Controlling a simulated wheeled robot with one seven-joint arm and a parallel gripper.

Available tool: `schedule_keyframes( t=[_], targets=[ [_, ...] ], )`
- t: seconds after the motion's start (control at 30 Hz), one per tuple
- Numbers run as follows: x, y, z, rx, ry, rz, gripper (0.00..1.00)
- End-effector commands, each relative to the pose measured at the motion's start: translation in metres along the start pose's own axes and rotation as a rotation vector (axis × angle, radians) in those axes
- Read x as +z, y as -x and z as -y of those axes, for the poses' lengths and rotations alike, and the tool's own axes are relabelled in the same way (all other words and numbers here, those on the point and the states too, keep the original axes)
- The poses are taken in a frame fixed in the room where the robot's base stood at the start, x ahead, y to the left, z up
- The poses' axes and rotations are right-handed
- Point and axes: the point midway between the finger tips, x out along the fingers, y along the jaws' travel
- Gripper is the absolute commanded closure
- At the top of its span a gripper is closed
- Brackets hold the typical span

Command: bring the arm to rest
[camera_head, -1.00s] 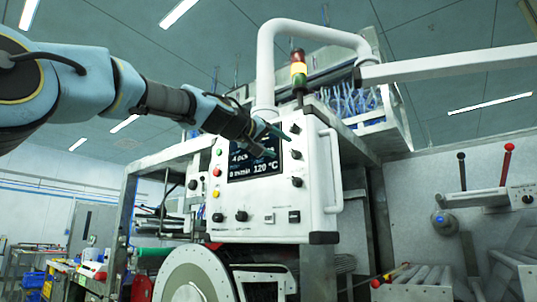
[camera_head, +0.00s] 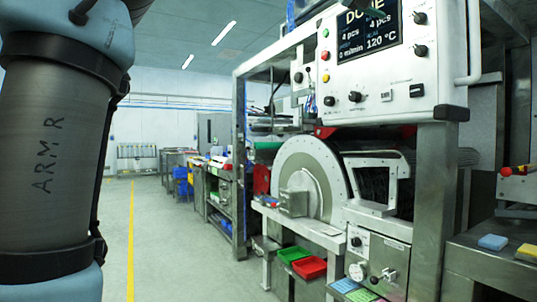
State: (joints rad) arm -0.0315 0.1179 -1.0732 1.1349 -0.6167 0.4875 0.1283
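My arm fills the left side of the head view, a dark grey link marked "ARM R" between blue joints. Of my gripper (camera_head: 374,9), only what looks like a dark fingertip shows at the top edge, in front of the screen. The rest is cut off, so its opening is hidden. The white control panel (camera_head: 343,78) hangs at the upper right. Its screen (camera_head: 369,32) reads what looks like "DONE", partly covered, with "4 pcs", "0 m/min" and "120 °C". The pale drum disc (camera_head: 318,165) stands below the panel.
A green bin (camera_head: 293,254) and a red bin (camera_head: 309,268) sit low below the drum. A steel bench at the right holds a blue block (camera_head: 493,242) and a yellow block (camera_head: 527,252). The floor aisle with a yellow line (camera_head: 131,240) is clear.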

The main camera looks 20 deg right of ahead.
Motion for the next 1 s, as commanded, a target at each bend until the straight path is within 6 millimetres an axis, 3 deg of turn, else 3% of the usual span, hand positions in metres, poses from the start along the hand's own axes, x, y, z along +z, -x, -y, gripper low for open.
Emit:
schedule_keyframes(
  t=[0.07,0.17,0.27,0.47,0.57,0.7,0.77,0.9,1.0],
  targets=[
    [0.001,-0.001,0.003,-0.007,0.000,0.004,0.33],
    [0.010,-0.004,0.023,-0.050,-0.002,0.026,0.33],
    [0.029,-0.007,0.068,-0.144,-0.006,0.074,0.33],
    [0.089,0.018,0.196,-0.406,-0.002,0.212,0.33],
    [0.121,0.046,0.255,-0.533,0.012,0.283,0.33],
    [0.167,0.103,0.327,-0.700,0.044,0.387,0.33],
    [0.188,0.132,0.353,-0.767,0.064,0.433,0.33],
    [0.239,0.208,0.400,-0.915,0.124,0.541,0.33],
    [0.277,0.267,0.419,-1.009,0.176,0.621,0.33]
  ],
)
